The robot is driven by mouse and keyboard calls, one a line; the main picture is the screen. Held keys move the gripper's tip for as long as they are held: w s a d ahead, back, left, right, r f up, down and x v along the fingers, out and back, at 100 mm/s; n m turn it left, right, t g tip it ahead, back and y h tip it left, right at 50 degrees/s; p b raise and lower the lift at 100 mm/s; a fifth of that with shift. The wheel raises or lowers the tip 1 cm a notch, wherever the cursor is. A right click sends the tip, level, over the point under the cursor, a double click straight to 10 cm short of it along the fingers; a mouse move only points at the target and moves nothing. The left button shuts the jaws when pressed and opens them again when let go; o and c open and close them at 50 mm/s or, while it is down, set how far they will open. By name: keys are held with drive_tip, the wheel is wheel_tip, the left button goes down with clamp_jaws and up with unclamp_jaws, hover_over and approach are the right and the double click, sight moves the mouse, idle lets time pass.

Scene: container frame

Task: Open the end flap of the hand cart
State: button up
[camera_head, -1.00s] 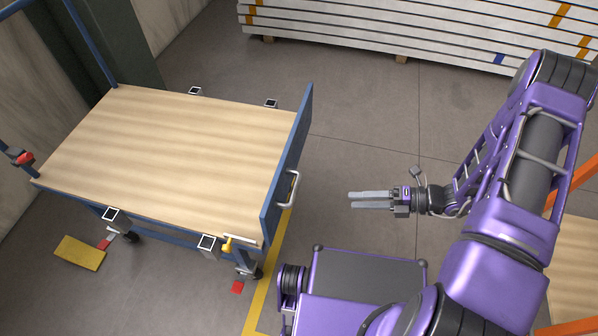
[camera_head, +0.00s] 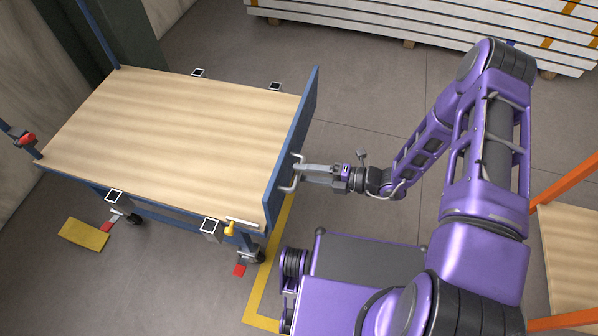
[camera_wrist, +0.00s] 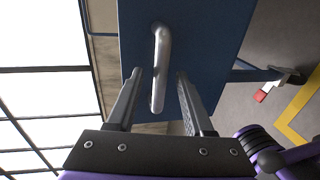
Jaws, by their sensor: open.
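The hand cart has a wooden deck (camera_head: 180,135) and a blue end flap (camera_head: 285,165) standing upright along its right end. A silver bar handle (camera_head: 292,177) is fixed on the flap's outer face. My gripper (camera_head: 308,172) is at the handle, its fingers pointing at the flap. In the wrist view the handle (camera_wrist: 160,70) lies between my two open fingers (camera_wrist: 158,100), with the blue flap (camera_wrist: 190,30) behind it. I cannot tell whether a finger touches the handle. A yellow latch-like part (camera_head: 230,229) sits at the deck's near right corner, beside a pale bar.
Stacked white boards (camera_head: 430,30) lie at the back. A yellow floor line (camera_head: 262,290) runs below the flap's end. A yellow plate (camera_head: 84,234) lies on the floor at left. An orange-framed wooden surface (camera_head: 570,240) stands at right. Grey floor is open behind my arm.

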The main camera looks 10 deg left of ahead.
drive_tip(key=shift+x, duration=1.05)
drive_tip(key=shift+d, duration=0.1)
clamp_jaws()
idle(0.6)
